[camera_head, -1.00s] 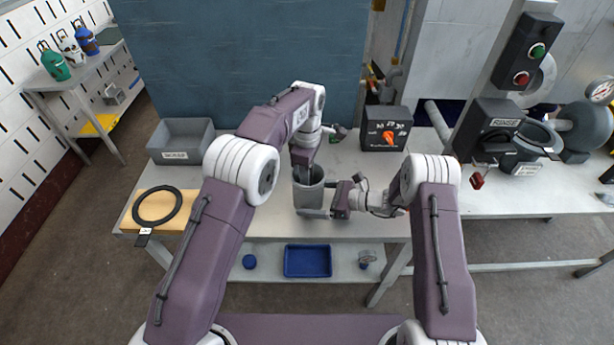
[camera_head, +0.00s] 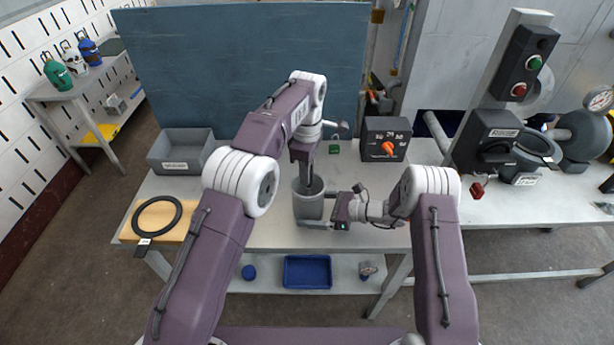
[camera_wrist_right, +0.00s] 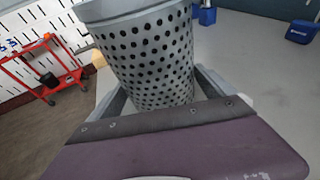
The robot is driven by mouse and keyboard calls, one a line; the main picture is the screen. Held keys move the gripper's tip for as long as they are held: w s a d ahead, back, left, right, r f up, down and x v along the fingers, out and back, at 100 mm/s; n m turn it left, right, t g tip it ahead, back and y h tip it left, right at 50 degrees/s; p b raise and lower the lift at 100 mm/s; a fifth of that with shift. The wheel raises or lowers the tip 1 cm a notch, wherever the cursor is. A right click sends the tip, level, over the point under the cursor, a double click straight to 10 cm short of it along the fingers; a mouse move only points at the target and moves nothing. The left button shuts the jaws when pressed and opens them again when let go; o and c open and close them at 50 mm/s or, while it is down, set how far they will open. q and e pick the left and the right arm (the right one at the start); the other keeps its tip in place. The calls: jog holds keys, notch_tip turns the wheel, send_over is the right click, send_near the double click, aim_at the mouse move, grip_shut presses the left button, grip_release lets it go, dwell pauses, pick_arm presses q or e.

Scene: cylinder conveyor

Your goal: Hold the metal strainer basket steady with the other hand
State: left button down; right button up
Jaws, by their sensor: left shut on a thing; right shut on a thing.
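The metal strainer basket (camera_head: 308,205) stands upright on the table in the head view, a grey cylinder with an open top. In the right wrist view its perforated wall (camera_wrist_right: 150,55) fills the upper middle, between the fingers. My right gripper (camera_head: 318,224) is shut on the basket from the right side, low on its wall. It also shows in the right wrist view (camera_wrist_right: 160,100). My left gripper (camera_head: 308,182) points down into the basket's mouth from above. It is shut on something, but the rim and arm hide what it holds.
A grey bin (camera_head: 181,152) stands at the table's back left. A black ring (camera_head: 157,217) lies on a wooden board at the left. A dial box (camera_head: 386,139) stands behind right. A blue tray (camera_head: 307,272) sits on the lower shelf. The rinse unit (camera_head: 487,140) is at the right.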

pick_arm(q)
jog(key=shift+r, duration=1.25)
pick_arm(e)
jog(key=o, duration=1.2)
jog(key=v, duration=1.2)
pick_arm(q)
notch_tip(320, 180, up, 5)
jog(key=p, duration=0.6)
jog(key=shift+r, duration=0.1)
pick_arm(e)
notch_tip(320, 180, up, 6)
